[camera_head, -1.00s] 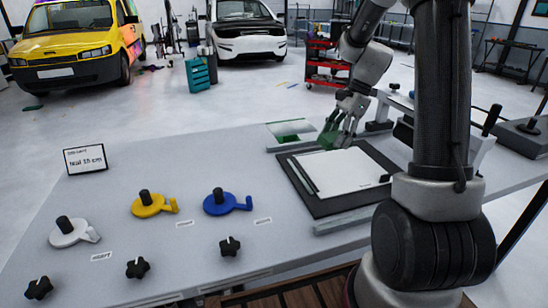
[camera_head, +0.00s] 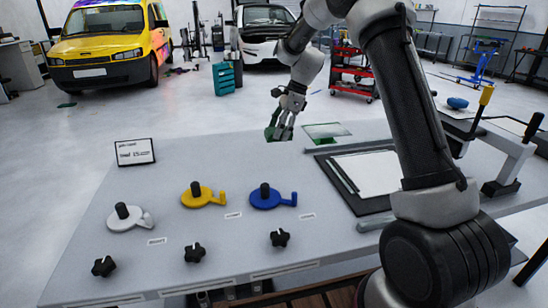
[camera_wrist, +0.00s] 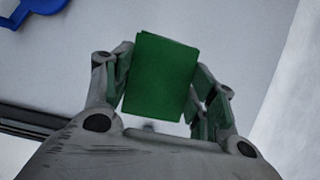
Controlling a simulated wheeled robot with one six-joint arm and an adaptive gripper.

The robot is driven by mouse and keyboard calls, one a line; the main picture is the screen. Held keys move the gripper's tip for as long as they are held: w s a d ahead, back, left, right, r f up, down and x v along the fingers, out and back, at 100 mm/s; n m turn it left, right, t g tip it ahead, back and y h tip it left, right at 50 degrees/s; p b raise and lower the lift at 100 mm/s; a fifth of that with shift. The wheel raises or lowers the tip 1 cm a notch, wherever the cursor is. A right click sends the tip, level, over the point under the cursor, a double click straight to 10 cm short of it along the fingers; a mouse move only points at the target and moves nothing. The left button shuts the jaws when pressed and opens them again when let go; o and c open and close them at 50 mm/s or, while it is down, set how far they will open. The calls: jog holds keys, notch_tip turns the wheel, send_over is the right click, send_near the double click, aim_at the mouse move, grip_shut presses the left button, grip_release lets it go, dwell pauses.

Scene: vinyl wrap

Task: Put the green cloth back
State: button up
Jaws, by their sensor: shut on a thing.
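A green cloth (camera_wrist: 162,75), a flat, roughly square pad, is held between the fingers of my gripper (camera_wrist: 162,92) in the wrist view. In the head view my gripper (camera_head: 281,131) is above the table's far edge, with a bit of the green cloth (camera_head: 270,132) showing at its left side. The gripper is shut on the cloth. A pale flat tray (camera_head: 342,130) with some green at its near edge lies on the table just right of the gripper.
A white sheet (camera_head: 372,172) lies on a black mat (camera_head: 345,196) to the right. Blue (camera_head: 268,199), yellow (camera_head: 201,197) and white (camera_head: 122,219) levers stand on the table (camera_head: 85,263), with black knobs in front. A sign (camera_head: 134,152) stands at left.

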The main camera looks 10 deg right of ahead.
aim_at(275, 159)
notch_tip(275, 159, down, 8)
jog(key=shift+f, duration=0.2)
jog(key=shift+f, duration=0.1)
jog(key=o, duration=1)
